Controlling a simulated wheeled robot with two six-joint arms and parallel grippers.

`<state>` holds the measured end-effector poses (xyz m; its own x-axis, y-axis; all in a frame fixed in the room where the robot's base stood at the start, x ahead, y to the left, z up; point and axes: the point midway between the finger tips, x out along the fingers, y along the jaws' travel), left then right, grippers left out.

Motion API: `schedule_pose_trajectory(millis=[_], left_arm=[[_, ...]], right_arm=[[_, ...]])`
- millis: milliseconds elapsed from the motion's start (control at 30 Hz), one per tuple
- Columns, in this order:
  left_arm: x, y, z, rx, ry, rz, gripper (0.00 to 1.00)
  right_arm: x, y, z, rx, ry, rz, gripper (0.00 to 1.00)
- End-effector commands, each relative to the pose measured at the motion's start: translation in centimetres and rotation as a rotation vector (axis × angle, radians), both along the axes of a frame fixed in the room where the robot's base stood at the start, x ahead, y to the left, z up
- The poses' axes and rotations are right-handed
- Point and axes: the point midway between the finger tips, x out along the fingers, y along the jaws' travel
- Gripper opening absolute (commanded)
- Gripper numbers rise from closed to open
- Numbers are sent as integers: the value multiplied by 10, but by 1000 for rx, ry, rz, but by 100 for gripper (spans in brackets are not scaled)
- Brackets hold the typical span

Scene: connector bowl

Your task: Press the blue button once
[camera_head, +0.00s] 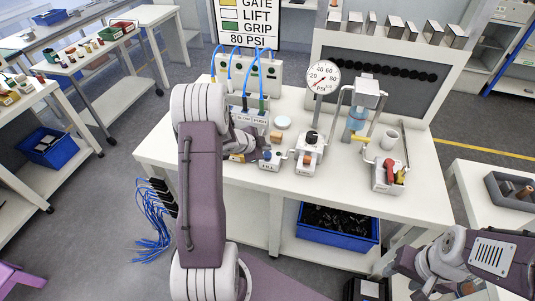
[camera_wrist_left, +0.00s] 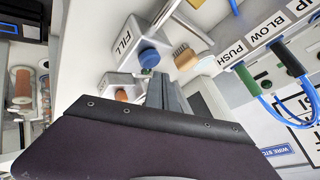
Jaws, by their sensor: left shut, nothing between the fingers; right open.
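The blue button (camera_wrist_left: 149,54) is a round knob on a small white box marked FILL (camera_wrist_left: 130,38) in the left wrist view. In the head view the blue button (camera_head: 267,154) shows small on the white worktop. My left gripper (camera_wrist_left: 164,84) is shut and empty, with its fingertips close beside the button; I cannot tell whether they touch. In the head view my left arm hides most of this gripper. My right gripper (camera_head: 402,264) is at the lower right, beyond the table's front edge, far from the button, and looks open.
A wooden-handled brush (camera_wrist_left: 184,58) lies close beside the button. A pressure gauge (camera_head: 322,77) and a box with a red lever (camera_head: 389,176) stand to the right. Blue hoses (camera_head: 262,70) rise from a valve block behind. The front right worktop (camera_head: 330,190) is clear.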

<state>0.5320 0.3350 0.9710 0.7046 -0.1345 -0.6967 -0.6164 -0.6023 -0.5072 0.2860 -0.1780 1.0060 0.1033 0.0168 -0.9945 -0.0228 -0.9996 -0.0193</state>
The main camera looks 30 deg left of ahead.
Motion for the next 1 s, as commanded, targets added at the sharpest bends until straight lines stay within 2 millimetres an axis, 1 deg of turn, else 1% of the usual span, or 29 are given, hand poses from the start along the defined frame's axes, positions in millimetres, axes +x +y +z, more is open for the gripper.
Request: schedule_pose_trajectory(millis=[167, 400, 700, 1000], left_arm=[[0, 0, -1, 0, 0, 0, 0], [0, 0, -9, 0, 1, -1, 0], [0, 0, -9, 0, 0, 0, 0], [0, 0, -12, 0, 0, 0, 0]], right_arm=[[0, 0, -1, 0, 0, 0, 50], [0, 0, -6, 0, 0, 0, 50], [0, 0, -5, 0, 0, 0, 50], [0, 0, -8, 0, 0, 0, 50]])
